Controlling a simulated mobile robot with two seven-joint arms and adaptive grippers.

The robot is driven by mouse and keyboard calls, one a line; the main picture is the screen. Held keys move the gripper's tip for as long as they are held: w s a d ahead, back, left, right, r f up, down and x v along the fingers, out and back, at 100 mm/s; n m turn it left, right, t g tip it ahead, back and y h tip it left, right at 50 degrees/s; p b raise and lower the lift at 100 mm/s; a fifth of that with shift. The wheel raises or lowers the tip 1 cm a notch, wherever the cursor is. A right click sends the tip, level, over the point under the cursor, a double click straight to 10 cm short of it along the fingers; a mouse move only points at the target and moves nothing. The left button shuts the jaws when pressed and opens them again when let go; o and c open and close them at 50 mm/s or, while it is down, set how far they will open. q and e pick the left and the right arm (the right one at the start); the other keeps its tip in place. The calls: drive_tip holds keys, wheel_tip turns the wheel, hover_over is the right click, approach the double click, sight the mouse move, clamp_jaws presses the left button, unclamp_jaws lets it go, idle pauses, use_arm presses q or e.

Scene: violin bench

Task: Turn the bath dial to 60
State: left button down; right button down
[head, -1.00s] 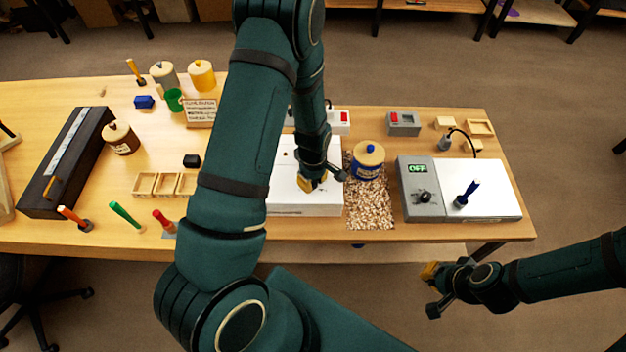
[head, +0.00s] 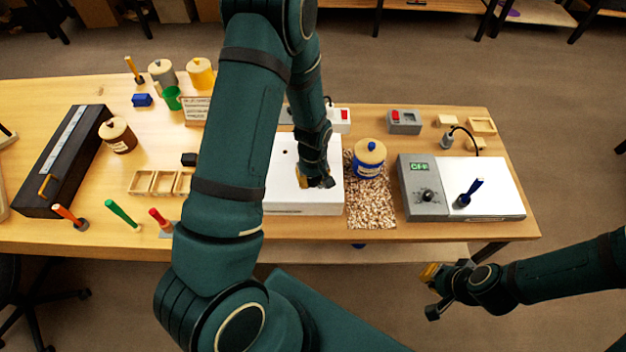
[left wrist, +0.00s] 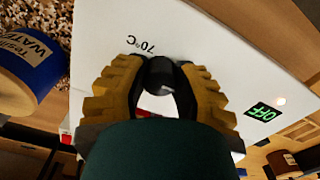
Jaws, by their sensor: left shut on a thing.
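The bath is a white box (head: 290,196) on the bench, left of the strip of wood chips. The left wrist view shows its white top (left wrist: 110,25), with an upside-down "70°C" label and a green display (left wrist: 263,112) reading OFF. The bath dial is a dark round knob (left wrist: 160,74) on this top, between the two yellow-padded fingers of my left gripper (left wrist: 160,88). This gripper is shut on the knob; in the head view my left gripper (head: 317,182) is over the box's front right. The dial's pointer is hidden. My right gripper (head: 433,290) hangs in front of the bench; its finger opening is unclear.
A grey-and-white device (head: 423,190) with its own OFF display and black knob stands at right. A blue jar with a tan lid (head: 370,160) is on the wood chips, close to my left gripper. Several handled tools and jars stand at left.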

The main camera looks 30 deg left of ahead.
use_arm(q)
drive_tip(key=m+b, duration=0.1)
drive_tip(key=m, duration=0.3)
drive_tip(key=shift+f+m, duration=0.1)
drive_tip(key=shift+m, duration=0.2)
drive_tip(key=m+b, duration=0.1)
drive_tip(key=m, duration=0.3)
drive_tip(key=shift+m+b, duration=0.3)
drive_tip(key=shift+b, duration=0.1)
drive_tip(key=m, duration=0.3)
drive_tip(key=shift+m+b, duration=0.3)
drive_tip(key=shift+b, duration=0.05)
drive_tip(key=m, duration=0.3)
drive_tip(key=shift+m, duration=0.4)
drive_tip(key=m, duration=0.2)
drive_tip(key=shift+m, duration=0.3)
drive_tip(key=m, duration=0.3)
drive_tip(key=shift+m, duration=0.3)
drive_tip(key=m+p, duration=0.1)
drive_tip(key=m, duration=0.2)
drive_tip(key=shift+m, duration=0.3)
drive_tip(key=shift+m+p, duration=0.9)
drive_tip(key=shift+m, duration=1)
